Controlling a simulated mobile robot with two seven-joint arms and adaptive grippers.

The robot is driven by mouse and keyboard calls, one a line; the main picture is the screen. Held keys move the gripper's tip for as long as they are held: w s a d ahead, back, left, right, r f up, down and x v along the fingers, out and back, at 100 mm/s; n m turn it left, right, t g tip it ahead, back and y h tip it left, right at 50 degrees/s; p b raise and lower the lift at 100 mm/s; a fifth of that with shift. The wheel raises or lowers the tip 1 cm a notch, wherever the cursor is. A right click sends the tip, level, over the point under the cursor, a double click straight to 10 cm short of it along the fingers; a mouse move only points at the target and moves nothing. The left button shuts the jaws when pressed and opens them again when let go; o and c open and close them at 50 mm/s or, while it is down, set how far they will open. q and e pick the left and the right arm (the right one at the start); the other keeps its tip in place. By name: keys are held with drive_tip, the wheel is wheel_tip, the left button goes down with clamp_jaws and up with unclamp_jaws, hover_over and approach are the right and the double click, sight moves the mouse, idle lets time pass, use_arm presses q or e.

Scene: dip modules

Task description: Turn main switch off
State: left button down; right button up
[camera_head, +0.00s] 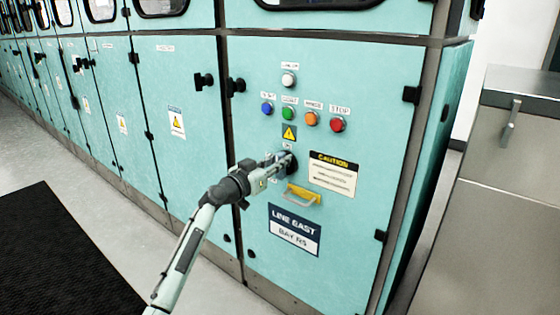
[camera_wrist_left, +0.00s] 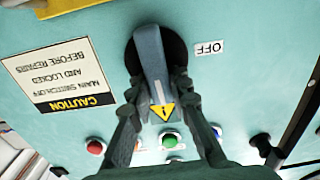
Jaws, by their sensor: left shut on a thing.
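The main switch is a grey lever on a round black base (camera_head: 291,162), on the teal cabinet door. In the left wrist view, which shows the panel upside down, the lever (camera_wrist_left: 150,55) points towards the yellow warning triangle. An OFF label (camera_wrist_left: 210,47) sits beside the base, at a right angle to the lever. My left gripper (camera_head: 282,162) is shut on the lever, with one finger on each side; its fingers also show in the wrist view (camera_wrist_left: 157,90). The gripper partly hides the switch in the head view. My right gripper is not in view.
Above the switch are blue (camera_head: 267,108), green (camera_head: 288,112), orange (camera_head: 311,118) and red (camera_head: 337,124) buttons and a white lamp (camera_head: 288,80). A yellow-backed handle (camera_head: 302,195) juts out below. A grey cabinet (camera_head: 505,190) stands at right. A black mat (camera_head: 60,255) lies on the floor.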

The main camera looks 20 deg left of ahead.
use_arm(q)
drive_tip(key=n, duration=0.3)
drive_tip(key=shift+w+a+n, duration=0.1)
drive_tip(key=shift+a+n, duration=0.2)
drive_tip(key=shift+a+f+n, duration=0.1)
drive_tip(key=shift+f+n, duration=0.05)
drive_tip(key=shift+n, duration=0.75)
drive_tip(key=shift+a+n, duration=0.15)
drive_tip(key=shift+n, duration=0.75)
drive_tip(key=shift+w+a+f+n+p, duration=0.1)
drive_tip(key=shift+f+n+p, duration=0.15)
drive_tip(key=shift+n, duration=1.45)
drive_tip(key=shift+w+a+f+n+p, duration=0.15)
drive_tip(key=shift+f+n+p, duration=0.15)
drive_tip(key=shift+n, duration=1.4)
drive_tip(key=shift+s+a+f+n+p, duration=0.1)
drive_tip(key=shift+f+n+p, duration=0.15)
drive_tip(key=shift+n, duration=1.45)
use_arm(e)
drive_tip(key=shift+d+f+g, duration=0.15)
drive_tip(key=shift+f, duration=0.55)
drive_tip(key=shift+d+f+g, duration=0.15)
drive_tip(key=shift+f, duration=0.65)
